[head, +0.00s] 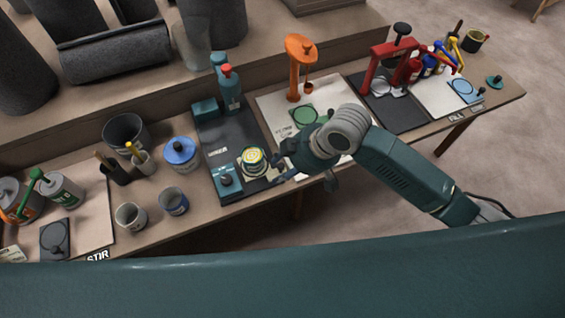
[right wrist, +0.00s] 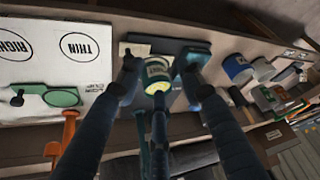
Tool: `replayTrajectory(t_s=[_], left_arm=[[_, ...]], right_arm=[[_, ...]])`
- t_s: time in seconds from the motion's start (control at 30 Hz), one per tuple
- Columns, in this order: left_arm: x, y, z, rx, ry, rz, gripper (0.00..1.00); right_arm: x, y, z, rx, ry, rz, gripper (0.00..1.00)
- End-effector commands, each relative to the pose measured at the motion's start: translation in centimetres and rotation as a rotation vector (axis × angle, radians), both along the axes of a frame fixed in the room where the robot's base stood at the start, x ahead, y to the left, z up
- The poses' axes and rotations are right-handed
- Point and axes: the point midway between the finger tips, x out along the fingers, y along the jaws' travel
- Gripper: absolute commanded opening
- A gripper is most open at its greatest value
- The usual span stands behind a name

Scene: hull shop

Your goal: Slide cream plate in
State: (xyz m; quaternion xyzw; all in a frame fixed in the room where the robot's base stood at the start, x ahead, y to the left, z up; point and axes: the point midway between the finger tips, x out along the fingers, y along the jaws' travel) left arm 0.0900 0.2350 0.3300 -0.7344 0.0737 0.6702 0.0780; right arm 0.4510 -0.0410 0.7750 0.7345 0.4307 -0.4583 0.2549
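I cannot single out a cream plate with certainty; the pale board (head: 270,103) with a green disc (head: 305,116) is one cream-coloured flat thing. Left of it, a can (head: 252,161) with a pale label and yellow inside stands on a dark mat (head: 228,143). It also shows in the right wrist view (right wrist: 158,70). My right gripper (head: 287,162) is just right of the can. Its fingers (right wrist: 158,78) are spread, with the can visible between and beyond them; contact is unclear. My left gripper is out of view.
A teal stand with a red-topped bottle (head: 230,90) is behind the can, and a small teal block (head: 227,179) is in front. An orange post (head: 295,75) and a red press (head: 385,65) stand to the right.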

Motion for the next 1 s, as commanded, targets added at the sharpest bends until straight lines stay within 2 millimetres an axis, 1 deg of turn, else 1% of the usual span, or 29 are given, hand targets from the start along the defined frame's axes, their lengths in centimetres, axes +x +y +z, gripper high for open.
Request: replayTrajectory(t_s=[0.03,0.1,0.2,0.3,0.37,0.47,0.8,0.9,1.0], left_arm=[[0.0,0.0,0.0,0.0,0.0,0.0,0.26],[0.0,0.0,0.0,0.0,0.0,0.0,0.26],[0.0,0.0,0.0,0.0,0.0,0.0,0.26],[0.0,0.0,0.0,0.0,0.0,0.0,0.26],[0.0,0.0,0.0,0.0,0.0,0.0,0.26],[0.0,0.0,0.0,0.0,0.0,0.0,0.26],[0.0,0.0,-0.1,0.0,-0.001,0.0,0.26],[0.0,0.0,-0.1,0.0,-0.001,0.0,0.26],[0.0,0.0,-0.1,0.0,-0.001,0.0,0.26]], right_arm=[[1.6,-1.2,0.2,-0.031,-0.004,0.019,0.37],[2.8,-2.2,0.4,-0.052,0.003,0.038,0.37],[4.0,-3.4,0.6,-0.07,0.012,0.047,0.37],[4.5,-3.8,0.6,-0.076,0.018,0.05,0.37],[4.6,-3.8,0.2,-0.077,0.021,0.051,0.37],[4.8,-3.3,-0.9,-0.075,0.022,0.05,0.37],[5.9,-1.1,-6.7,-0.076,0.02,0.049,0.37],[6.1,-0.6,-7.9,-0.075,0.02,0.05,0.37],[6.3,-0.4,-8.8,-0.075,0.019,0.049,0.37]])
